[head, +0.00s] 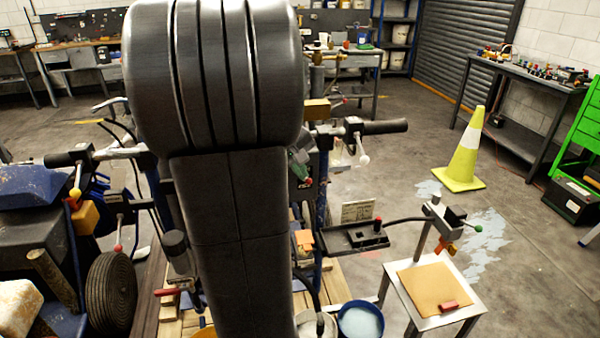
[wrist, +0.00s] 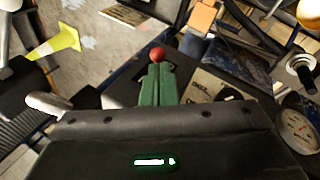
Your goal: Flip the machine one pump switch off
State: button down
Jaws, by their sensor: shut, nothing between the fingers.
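My gripper (wrist: 157,68) is shut and empty; its two green fingers lie side by side in the wrist view. A red ball knob (wrist: 157,54) shows right at the fingertips; I cannot tell whether they touch it. In the head view, a bit of green and the red knob (head: 308,181) show just right of my dark arm, by the middle striping machine's handlebar (head: 385,127). The knob may top the pump switch, but its lever and setting are hidden. My arm covers much of this machine. No label naming machine one is readable.
A pressure gauge (wrist: 298,130) sits at right in the wrist view. Another blue machine (head: 30,190) with a black wheel stands at left. A small metal stand (head: 400,275), blue bucket (head: 360,322) and yellow cone (head: 464,155) are to the right.

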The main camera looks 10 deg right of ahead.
jog(key=shift+s+f+t+b, duration=0.2)
jog(key=shift+t+b, duration=0.1)
jog(key=shift+b, duration=0.6)
jog(key=t+b, duration=0.2)
jog(key=b, duration=0.3)
jog(key=s+m+t+b, duration=0.1)
jog(key=t+b, duration=0.1)
jog(key=b, duration=0.4)
jog(key=s+f+t+b, duration=0.1)
jog(key=t+b, duration=0.1)
jog(key=b, duration=0.3)
jog(key=shift+m+h, duration=0.3)
jog(key=shift+s+r, duration=0.1)
jog(key=shift+r, duration=0.05)
